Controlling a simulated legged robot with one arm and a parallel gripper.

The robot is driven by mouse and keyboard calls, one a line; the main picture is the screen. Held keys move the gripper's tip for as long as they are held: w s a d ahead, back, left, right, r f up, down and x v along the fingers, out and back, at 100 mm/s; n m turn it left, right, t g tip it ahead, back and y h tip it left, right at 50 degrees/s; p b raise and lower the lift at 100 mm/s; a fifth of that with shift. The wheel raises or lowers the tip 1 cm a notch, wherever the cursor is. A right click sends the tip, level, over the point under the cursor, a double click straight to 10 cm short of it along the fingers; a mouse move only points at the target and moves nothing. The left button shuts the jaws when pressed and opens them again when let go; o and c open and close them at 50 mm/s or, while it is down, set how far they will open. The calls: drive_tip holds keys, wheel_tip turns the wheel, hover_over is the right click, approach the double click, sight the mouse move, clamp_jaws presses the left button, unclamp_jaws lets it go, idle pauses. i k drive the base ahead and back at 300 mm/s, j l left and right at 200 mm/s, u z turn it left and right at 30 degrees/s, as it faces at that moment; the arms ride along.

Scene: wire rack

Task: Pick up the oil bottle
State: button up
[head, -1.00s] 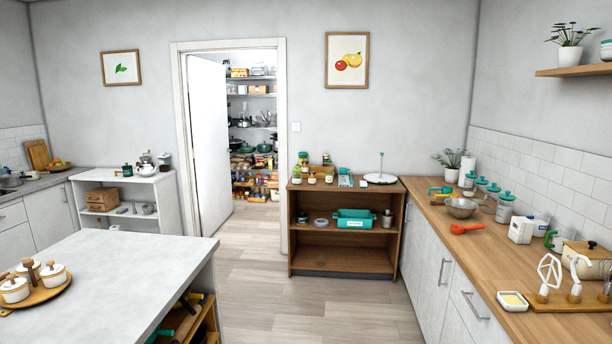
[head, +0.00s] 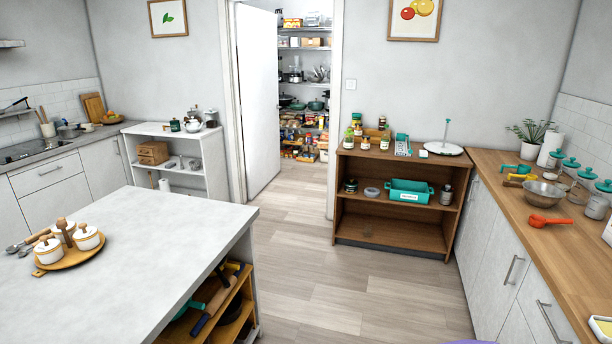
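I cannot make out an oil bottle for certain in the head view. Several small jars and bottles (head: 365,142) with green, red and white parts stand on top of the brown wooden cabinet (head: 398,230) near the back wall. The pantry shelves (head: 305,48) show through the open doorway and hold many small packages, pots and jars, too small to tell apart. My gripper is not in view.
A grey-topped island (head: 130,270) fills the left front. A wooden counter (head: 520,205) with a steel bowl (head: 542,193) and canisters runs along the right. The white door (head: 258,100) stands open. The wood floor (head: 330,270) between is clear.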

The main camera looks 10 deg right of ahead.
sight(384, 147)
drive_tip(key=i+l+z, duration=0.4)
drive_tip(key=i, duration=0.5)
drive_tip(key=i+z, duration=0.45)
drive_tip(key=i, duration=0.4)
drive_tip(key=i+u, duration=0.15)
drive_tip(key=i, duration=0.3)
drive_tip(key=i+l+u, duration=0.1)
drive_tip(key=i, duration=0.35)
drive_tip(key=i+l+u, duration=0.15)
drive_tip(key=i, duration=0.3)
drive_tip(key=i+l+u, duration=0.15)
drive_tip(key=i, duration=0.3)
drive_tip(key=i+l+u, duration=1.2)
drive_tip(key=l, duration=0.2)
